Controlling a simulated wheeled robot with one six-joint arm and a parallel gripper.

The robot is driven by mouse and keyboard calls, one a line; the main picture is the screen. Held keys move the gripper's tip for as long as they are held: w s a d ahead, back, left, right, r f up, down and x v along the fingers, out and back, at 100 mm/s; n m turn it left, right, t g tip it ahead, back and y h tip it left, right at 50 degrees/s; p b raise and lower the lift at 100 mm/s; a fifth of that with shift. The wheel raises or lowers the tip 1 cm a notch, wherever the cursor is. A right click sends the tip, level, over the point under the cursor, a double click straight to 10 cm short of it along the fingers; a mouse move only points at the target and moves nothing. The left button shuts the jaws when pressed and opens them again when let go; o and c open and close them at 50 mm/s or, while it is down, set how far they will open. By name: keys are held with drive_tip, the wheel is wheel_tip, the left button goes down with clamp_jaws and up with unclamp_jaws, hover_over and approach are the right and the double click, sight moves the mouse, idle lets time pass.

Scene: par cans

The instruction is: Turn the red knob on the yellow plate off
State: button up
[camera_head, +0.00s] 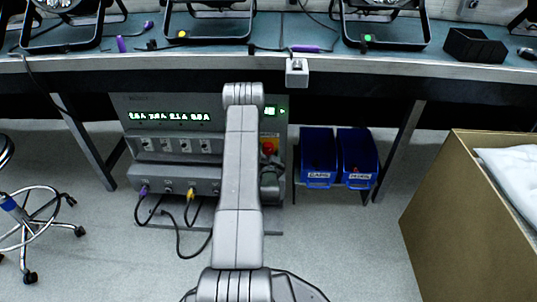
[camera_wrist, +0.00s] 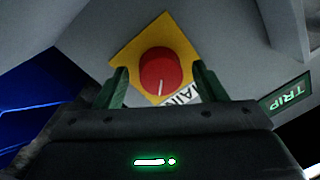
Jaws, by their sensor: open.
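The red knob (camera_wrist: 160,75) sits on a yellow plate (camera_wrist: 128,55), set as a diamond in the wrist view. A white line on the knob's face points toward the bottom of that view. My gripper (camera_wrist: 160,67) is open, with one green finger on each side of the knob and a gap on both sides. I cannot tell how deep the fingertips reach around it. A partly hidden label reading "MAIN" lies below the plate. In the head view the red knob (camera_head: 268,148) is on the right part of the grey power unit, just above my gripper (camera_head: 270,168).
The power unit (camera_head: 180,145) stands under the bench (camera_head: 300,65), with lit green displays and cables at its lower front. A cardboard box (camera_head: 465,220) stands at the right, a stool (camera_head: 35,225) at the left.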

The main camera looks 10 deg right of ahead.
drive_tip(key=shift+c, duration=0.2)
drive_tip(key=c, duration=0.9)
drive_tip(key=shift+c, duration=0.2)
drive_tip(key=shift+n, duration=0.3)
drive_tip(key=n, duration=0.3)
drive_tip(key=shift+r, duration=0.1)
drive_tip(key=n, duration=0.4)
drive_tip(key=shift+n+g, duration=0.3)
drive_tip(key=shift+n, duration=0.1)
drive_tip(key=n, duration=0.4)
drive_tip(key=shift+w+a, duration=0.1)
drive_tip(key=n, duration=0.4)
drive_tip(key=shift+g+h, duration=0.3)
drive_tip(key=shift+h, duration=0.1)
drive_tip(key=shift+n, duration=0.4)
